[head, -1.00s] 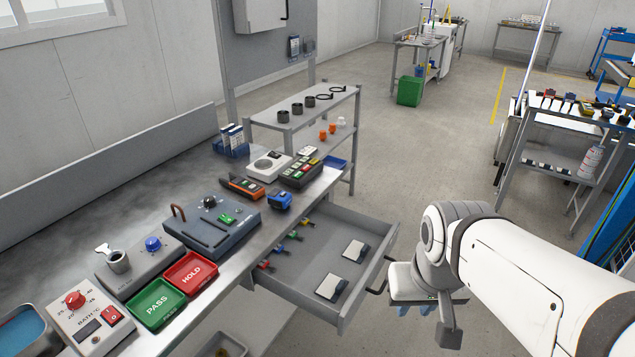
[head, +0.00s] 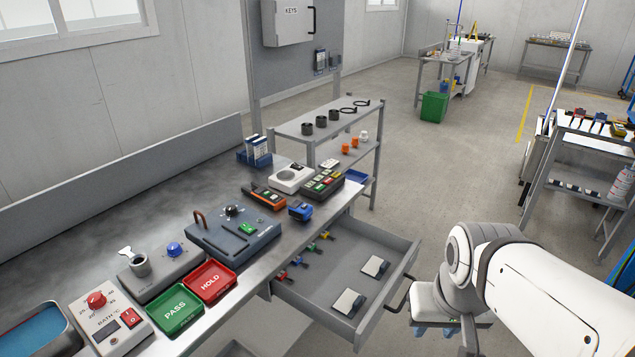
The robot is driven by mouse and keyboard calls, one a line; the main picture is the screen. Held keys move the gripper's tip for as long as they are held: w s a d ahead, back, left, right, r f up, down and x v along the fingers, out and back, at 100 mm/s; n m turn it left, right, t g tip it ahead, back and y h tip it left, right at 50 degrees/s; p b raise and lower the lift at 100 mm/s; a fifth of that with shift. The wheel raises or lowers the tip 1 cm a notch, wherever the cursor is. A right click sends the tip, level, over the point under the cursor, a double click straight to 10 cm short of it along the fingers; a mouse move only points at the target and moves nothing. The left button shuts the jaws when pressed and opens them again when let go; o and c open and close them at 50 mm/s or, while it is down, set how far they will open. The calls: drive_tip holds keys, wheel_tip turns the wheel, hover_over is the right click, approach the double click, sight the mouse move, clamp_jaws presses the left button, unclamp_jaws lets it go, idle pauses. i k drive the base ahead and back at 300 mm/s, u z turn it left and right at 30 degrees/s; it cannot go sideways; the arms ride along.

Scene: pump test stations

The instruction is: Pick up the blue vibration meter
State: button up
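A small blue device with a dark face, which looks like the blue vibration meter (head: 300,211), sits on the grey bench near its right edge, above the open drawer. It stands just right of an orange-and-black handheld device. My gripper (head: 436,332) is at the lower right, beyond the drawer's front and well apart from the meter. It points down, and its two blue fingertips show with a gap between them. Nothing is seen in it, though its underside is only partly visible.
The open drawer (head: 335,275) juts from the bench and holds coloured small tools and two pale-and-dark items. Around the meter are the orange device (head: 264,196), a button box (head: 323,185) and a grey-blue case (head: 235,238). A shelf rack (head: 303,133) stands behind.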

sight(300, 212)
drive_tip(key=u, duration=3.65)
drive_tip(key=k, duration=1.8)
drive_tip(key=z, duration=1.75)
drive_tip(key=i, duration=1)
drive_tip(key=u, duration=0.05)
